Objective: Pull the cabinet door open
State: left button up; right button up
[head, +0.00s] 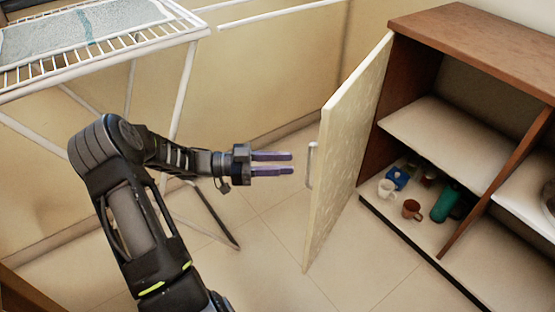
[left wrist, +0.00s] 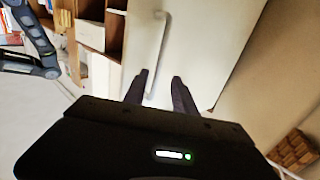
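The cabinet door (head: 347,150) stands swung open on the left side of the brown cabinet (head: 470,40), its pale outer face toward my left gripper. A pale bar handle (head: 311,165) sits on that face. My left gripper (head: 292,163) is left of the handle, fingers apart and empty, with a small gap to it. In the left wrist view the handle (left wrist: 157,50) runs just ahead of the open fingers (left wrist: 160,80), in front of the door (left wrist: 205,40). My right gripper does not show in the head view.
Inside the cabinet a white cup (head: 387,188), a brown mug (head: 411,209), a green bottle (head: 446,203) and a blue item (head: 397,178) stand on the lower shelf. A white drying rack (head: 190,60) stands at left. Tiled floor (head: 270,240) below the gripper is clear.

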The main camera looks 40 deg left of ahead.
pick_arm(q)
jog(key=shift+s+a, duration=0.35)
jog(key=shift+a, duration=0.1)
jog(key=shift+c, duration=0.5)
